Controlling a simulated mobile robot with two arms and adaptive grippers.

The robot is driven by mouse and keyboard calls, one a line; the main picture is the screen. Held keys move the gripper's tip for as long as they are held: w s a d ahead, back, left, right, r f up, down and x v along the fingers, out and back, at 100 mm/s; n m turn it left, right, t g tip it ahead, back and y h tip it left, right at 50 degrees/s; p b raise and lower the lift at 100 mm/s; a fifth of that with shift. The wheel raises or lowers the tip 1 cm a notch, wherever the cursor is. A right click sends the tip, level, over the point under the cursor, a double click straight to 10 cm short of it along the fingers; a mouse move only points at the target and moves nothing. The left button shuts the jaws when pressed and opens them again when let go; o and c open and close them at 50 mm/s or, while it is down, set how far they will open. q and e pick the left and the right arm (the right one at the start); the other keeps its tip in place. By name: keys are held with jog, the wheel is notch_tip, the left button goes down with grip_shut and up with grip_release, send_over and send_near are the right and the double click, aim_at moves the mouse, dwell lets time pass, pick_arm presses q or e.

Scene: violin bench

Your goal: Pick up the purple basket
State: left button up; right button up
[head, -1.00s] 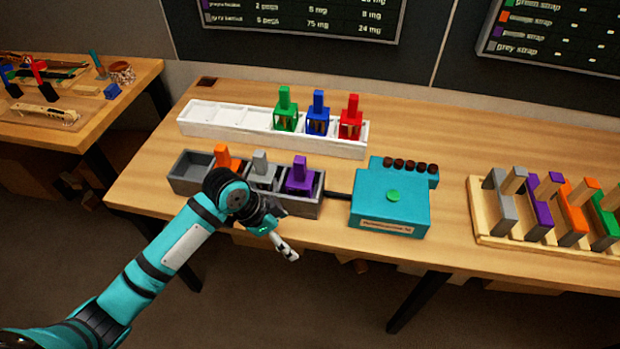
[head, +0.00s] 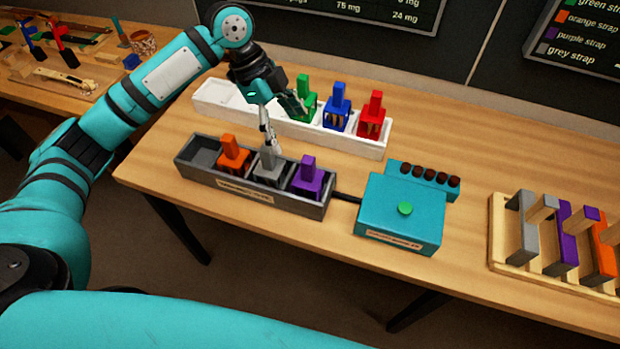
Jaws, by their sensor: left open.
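The purple basket (head: 308,181) sits upright in the right-hand compartment of the dark grey tray (head: 235,190), its purple handle block standing up. A grey basket (head: 268,168) and an orange basket (head: 233,153) stand to its left in the same tray. My left gripper (head: 284,125) is open and empty. It points down above and behind the grey basket, up and to the left of the purple one. Its fingertips look apart from the purple basket. My right gripper is out of view.
Behind the tray, a white rack (head: 340,138) holds green (head: 304,103), blue (head: 336,112) and red (head: 371,119) baskets. A teal box (head: 400,212) with a green button stands right of the tray. A wooden rack (head: 500,245) with coloured straps is at far right.

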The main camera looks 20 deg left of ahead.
pick_arm(q)
jog(key=p, duration=0.1)
send_near(314, 174)
jog(key=shift+s+f, duration=0.25)
jog(key=shift+s, duration=0.25)
jog(key=p+x, duration=0.1)
jog(key=x, duration=0.3)
jog(key=shift+w, duration=0.2)
jog(key=shift+d+f, duration=0.15)
jog(key=shift+f, duration=0.25)
jog(key=x, duration=0.1)
jog(key=p+x, duration=0.1)
jog(key=x, duration=0.1)
jog(key=p+x, duration=0.1)
jog(key=shift+w+d+f, duration=0.15)
jog(key=shift+w+f, duration=0.1)
jog(key=shift+w, duration=0.05)
jog(key=shift+d+f, duration=0.1)
jog(key=shift+f, duration=0.15)
jog(key=shift+r, duration=0.1)
jog(key=c, duration=1.6)
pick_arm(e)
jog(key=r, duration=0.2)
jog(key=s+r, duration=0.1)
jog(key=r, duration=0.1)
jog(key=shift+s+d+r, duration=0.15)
